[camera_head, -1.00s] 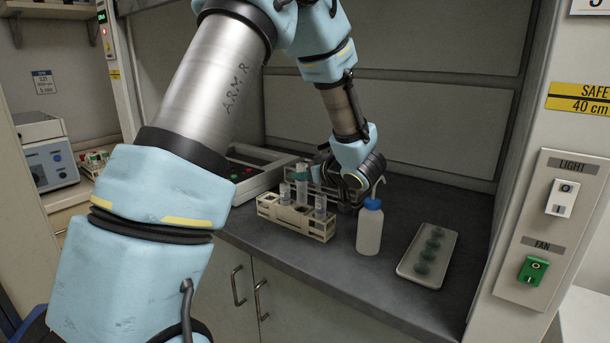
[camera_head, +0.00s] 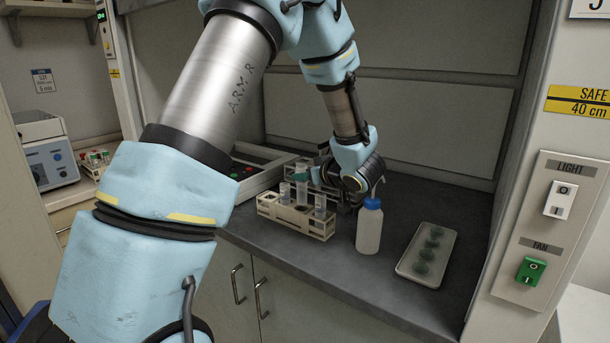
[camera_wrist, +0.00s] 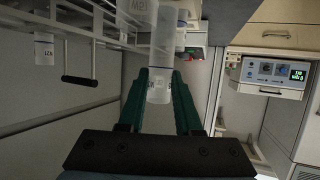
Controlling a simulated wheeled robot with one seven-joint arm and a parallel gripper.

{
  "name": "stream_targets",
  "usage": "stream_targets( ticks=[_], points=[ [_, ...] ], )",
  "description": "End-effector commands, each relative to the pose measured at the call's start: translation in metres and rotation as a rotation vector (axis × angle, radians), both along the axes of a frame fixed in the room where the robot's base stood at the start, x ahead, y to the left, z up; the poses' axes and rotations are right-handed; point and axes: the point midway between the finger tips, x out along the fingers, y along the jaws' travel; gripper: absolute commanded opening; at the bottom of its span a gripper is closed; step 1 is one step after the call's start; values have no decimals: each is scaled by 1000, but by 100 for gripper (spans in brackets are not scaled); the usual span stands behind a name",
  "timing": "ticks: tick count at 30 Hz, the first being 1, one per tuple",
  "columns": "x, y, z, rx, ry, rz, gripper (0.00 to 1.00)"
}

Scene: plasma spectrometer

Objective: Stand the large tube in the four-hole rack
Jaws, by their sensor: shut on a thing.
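A pale wooden rack (camera_head: 290,222) stands on the dark worktop, with clear tubes in it, one at its left (camera_head: 284,195) and one at its right (camera_head: 320,204). My gripper (camera_head: 310,173) reaches in from the right above the rack. In the wrist view its green fingers (camera_wrist: 160,92) are shut on a clear, labelled large tube (camera_wrist: 159,86). In the head view this appears to be the upright tube (camera_head: 302,192) at the rack's middle. I cannot tell whether its lower end is inside a hole.
A white bottle with a blue cap (camera_head: 369,228) stands close to the right of the rack and my wrist. A tray with green discs (camera_head: 427,255) lies further right. A light-framed box (camera_head: 245,172) is behind left. The worktop's front edge is near the rack.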

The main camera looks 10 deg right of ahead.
Motion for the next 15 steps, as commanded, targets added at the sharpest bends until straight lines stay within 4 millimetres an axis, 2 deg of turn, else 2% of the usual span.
stream_targets(
  ticks=[15],
  points=[
    [0,0,-11,1,0,0,0]
  ],
)
